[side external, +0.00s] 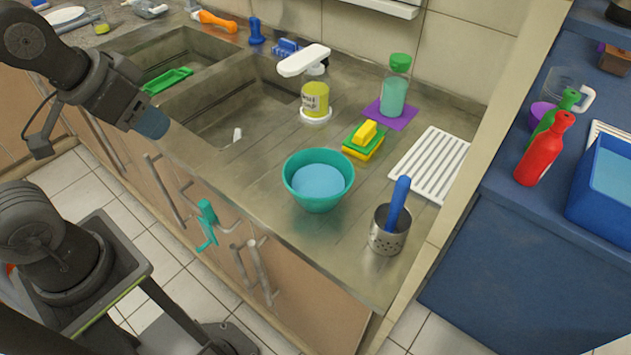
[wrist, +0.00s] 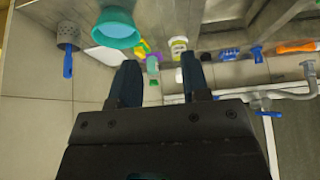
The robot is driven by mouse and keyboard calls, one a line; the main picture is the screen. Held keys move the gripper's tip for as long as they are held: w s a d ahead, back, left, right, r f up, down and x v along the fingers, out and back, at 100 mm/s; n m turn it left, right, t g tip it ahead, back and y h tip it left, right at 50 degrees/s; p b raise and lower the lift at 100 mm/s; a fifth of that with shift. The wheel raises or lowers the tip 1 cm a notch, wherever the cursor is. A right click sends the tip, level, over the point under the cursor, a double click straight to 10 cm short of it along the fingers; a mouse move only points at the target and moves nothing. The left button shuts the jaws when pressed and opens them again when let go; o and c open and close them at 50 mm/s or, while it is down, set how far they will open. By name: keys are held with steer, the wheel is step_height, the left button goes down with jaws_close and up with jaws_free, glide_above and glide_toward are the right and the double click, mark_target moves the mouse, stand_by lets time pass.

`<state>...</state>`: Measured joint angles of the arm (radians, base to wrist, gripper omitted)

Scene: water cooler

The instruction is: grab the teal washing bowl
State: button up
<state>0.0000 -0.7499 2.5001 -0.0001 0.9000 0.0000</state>
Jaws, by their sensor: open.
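The teal washing bowl (side external: 293,189) stands upright on the counter to the right of the sinks, with a light blue surface inside. In the wrist view the bowl (wrist: 118,38) is at the upper left, beyond the left finger and clear of it. My gripper (side external: 152,123) is at the left of the side view, raised near the front of the sinks and well apart from the bowl. In the wrist view my gripper (wrist: 159,60) shows two separated dark fingers with nothing between them.
A metal holder (side external: 388,238) with a blue-handled tool stands right of the bowl. A yellow-green sponge stack (side external: 363,141), a yellow-labelled jar (side external: 315,98) and a green-capped bottle (side external: 394,88) stand behind it. A white drying rack (side external: 432,163) lies to the right. The counter left of the bowl is clear.

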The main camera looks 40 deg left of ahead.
steer(key=shift+c, duration=0.6)
